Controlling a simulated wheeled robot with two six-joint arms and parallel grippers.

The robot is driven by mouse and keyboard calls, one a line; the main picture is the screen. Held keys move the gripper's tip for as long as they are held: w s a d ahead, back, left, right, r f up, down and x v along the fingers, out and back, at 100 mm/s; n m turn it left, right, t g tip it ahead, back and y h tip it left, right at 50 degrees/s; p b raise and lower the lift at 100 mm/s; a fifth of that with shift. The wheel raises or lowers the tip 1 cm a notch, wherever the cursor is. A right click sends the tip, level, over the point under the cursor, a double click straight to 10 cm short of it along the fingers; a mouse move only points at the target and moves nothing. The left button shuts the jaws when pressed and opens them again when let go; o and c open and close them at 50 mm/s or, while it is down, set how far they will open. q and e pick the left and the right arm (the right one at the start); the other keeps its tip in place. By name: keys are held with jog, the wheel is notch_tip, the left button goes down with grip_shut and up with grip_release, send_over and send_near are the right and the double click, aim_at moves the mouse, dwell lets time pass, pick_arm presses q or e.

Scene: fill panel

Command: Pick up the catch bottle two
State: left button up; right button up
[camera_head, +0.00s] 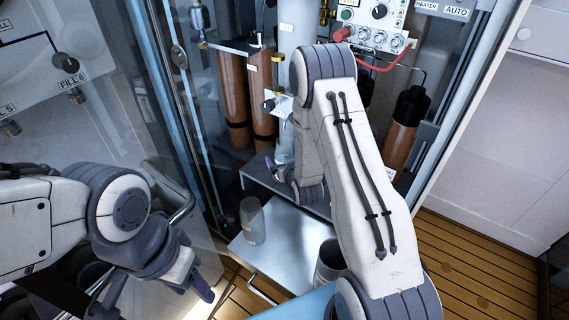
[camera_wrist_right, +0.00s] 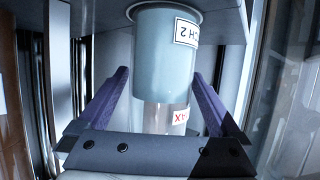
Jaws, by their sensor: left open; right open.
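The catch bottle two (camera_wrist_right: 165,55) is a pale blue-grey cylinder with a clear section and a red-lettered mark. Its white label partly reads "CH 2". My right gripper (camera_wrist_right: 162,77) is open, with one purple finger on each side of the bottle. A gap shows between bottle and fingers. In the head view, a pale cylinder (camera_head: 284,142), which looks like this bottle, stands beside my right arm, whose wrist and forearm hide much around it. My left gripper (camera_head: 153,299) is open and empty at the lower left, far from the bottle.
Brown cylinders (camera_head: 234,95) and a control panel (camera_head: 372,18) are behind. A glass door (camera_head: 165,90) stands at the left of the cabinet.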

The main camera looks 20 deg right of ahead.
jog(key=shift+w+f, duration=0.3)
jog(key=shift+w, duration=0.3)
jog(key=c, duration=1.3)
jog(key=shift+r, duration=0.1)
